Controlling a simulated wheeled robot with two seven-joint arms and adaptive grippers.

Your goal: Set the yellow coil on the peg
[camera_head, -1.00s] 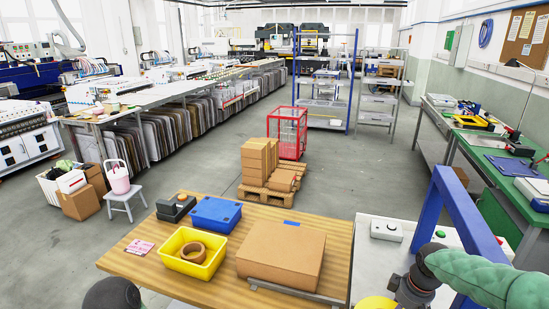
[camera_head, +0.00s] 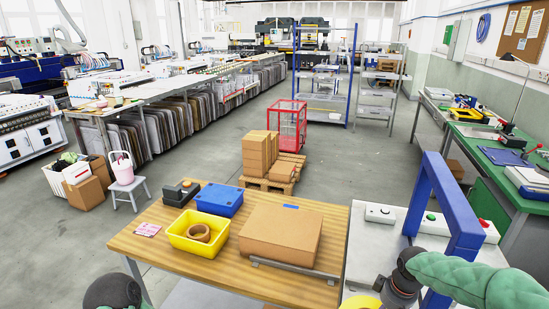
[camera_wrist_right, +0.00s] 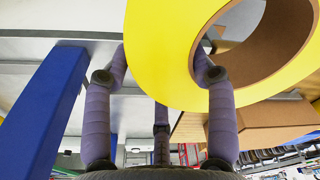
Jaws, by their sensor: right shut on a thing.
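The yellow coil (camera_wrist_right: 170,75) is a flat yellow ring with a brown core, large in the right wrist view. Only a small yellow edge of it (camera_head: 365,302) shows at the bottom of the head view. My right gripper (camera_wrist_right: 160,55) is shut on the coil's ring, one finger reaching to the hole side and another to the outer side. A blue gantry frame (camera_head: 463,185) stands on the white table (camera_head: 398,240), beside my right arm. I cannot make out the peg in either view. My left gripper is not in view; only a dark part of my left arm shows.
The wooden table (camera_head: 190,262) holds a yellow bin (camera_head: 188,243) with a brown ring, a blue case (camera_head: 219,200) and a cardboard box (camera_head: 280,238). Boxes on a pallet (camera_head: 268,184) stand behind.

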